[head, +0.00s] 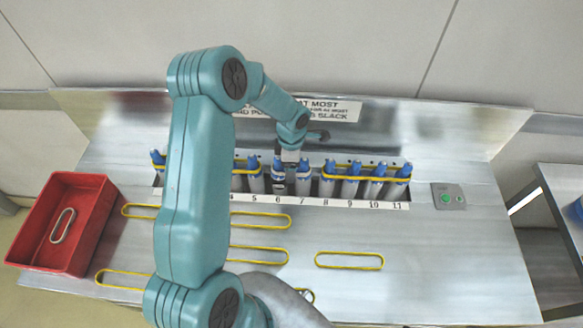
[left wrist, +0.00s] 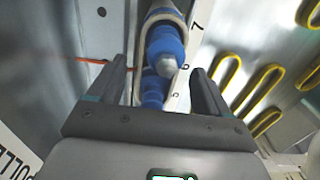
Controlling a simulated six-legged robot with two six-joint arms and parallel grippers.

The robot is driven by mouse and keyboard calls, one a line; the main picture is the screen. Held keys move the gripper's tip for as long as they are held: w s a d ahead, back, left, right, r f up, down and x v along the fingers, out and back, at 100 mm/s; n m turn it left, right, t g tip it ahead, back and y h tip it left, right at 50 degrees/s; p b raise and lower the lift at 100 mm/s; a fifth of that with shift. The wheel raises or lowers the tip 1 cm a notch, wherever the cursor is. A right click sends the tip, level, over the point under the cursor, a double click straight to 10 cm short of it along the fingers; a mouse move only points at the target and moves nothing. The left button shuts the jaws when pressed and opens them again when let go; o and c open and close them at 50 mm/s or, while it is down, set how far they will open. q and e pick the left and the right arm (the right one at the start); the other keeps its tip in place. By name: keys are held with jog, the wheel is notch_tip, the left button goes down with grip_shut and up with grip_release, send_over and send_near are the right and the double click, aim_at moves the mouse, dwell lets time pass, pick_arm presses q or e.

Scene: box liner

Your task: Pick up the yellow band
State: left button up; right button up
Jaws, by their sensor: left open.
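Several yellow bands lie flat on the metal table, including one right of centre (head: 350,267), one at mid-table (head: 262,262) and one above it (head: 262,227). Some also show in the left wrist view (left wrist: 260,92). Other yellow bands are stretched around posts in the numbered row, one at the right end (head: 345,178). My left gripper (head: 291,155) is over the middle of that row. In the left wrist view its fingers (left wrist: 160,68) are open on either side of blue-tipped posts (left wrist: 165,50). My right gripper is not in view.
A red bin (head: 95,190) at the left holds a pale band (head: 62,226). A button panel (head: 448,197) is right of the row. A sloped metal back panel with a sign (head: 335,108) rises behind. The table's right front is clear. My arm hides part of the left.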

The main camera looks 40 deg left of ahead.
pick_arm(q)
jog(key=shift+c, duration=1.2)
jog(key=shift+a+f, duration=0.1)
jog(key=shift+a, duration=0.05)
jog(key=c, duration=0.9)
